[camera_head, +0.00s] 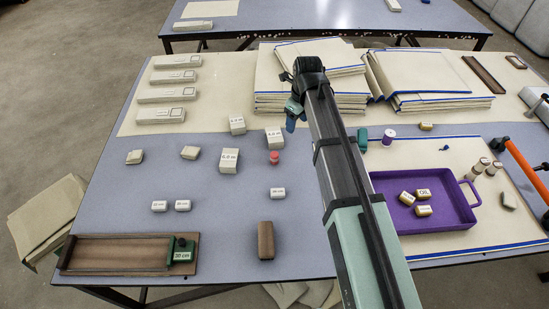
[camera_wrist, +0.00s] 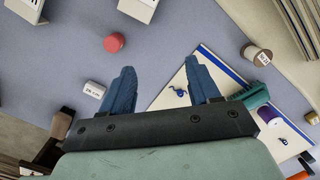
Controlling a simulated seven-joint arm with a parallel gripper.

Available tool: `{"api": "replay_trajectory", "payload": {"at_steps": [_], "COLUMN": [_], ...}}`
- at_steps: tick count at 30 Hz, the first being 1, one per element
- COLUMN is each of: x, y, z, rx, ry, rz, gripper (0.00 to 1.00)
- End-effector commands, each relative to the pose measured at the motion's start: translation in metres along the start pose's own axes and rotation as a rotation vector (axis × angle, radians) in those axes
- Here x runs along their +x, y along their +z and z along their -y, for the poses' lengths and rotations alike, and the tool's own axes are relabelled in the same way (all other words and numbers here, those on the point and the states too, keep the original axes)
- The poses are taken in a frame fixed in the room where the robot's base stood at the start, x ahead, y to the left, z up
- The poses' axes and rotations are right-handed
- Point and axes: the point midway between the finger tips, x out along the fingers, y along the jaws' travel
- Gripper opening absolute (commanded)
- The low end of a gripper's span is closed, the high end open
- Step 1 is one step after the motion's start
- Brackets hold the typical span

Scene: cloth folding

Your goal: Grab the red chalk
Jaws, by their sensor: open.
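The red chalk (camera_head: 274,157) is a small red-pink round piece on the grey-blue table, just below a white labelled block in the head view. In the wrist view the red chalk (camera_wrist: 114,43) lies above and slightly left of my left fingertip, apart from it. My gripper (camera_head: 292,113) hangs over the table near the cloth stacks, up and right of the chalk in the head view. In the wrist view my gripper (camera_wrist: 160,80) shows two blue fingers spread wide with nothing between them.
White labelled blocks (camera_head: 229,161) stand left of and behind the chalk. A small white labelled piece (camera_wrist: 94,89) lies near my left finger. A spool (camera_wrist: 257,54) lies to the right. Folded cloth stacks (camera_head: 270,80) and a purple tray (camera_head: 455,216) flank my arm.

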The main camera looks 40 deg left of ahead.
Motion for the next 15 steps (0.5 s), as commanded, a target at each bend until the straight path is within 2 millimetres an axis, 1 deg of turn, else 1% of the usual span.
{"api": "replay_trajectory", "payload": {"at_steps": [1, 3, 6, 10, 13, 15], "x": [-0.002, -0.004, -0.007, -0.009, -0.007, -0.001], "y": [0.008, 0.016, 0.023, 0.027, 0.028, 0.027], "z": [-0.021, -0.042, -0.066, -0.083, -0.089, -0.09], "rx": [-0.007, -0.008, -0.008, -0.006, -0.004, -0.004], "ry": [0.01, 0.02, 0.03, 0.035, 0.038, 0.038], "rz": [-0.022, -0.052, -0.084, -0.111, -0.121, -0.123], "gripper": [0.61, 0.61, 0.61, 0.61, 0.61, 0.61]}}
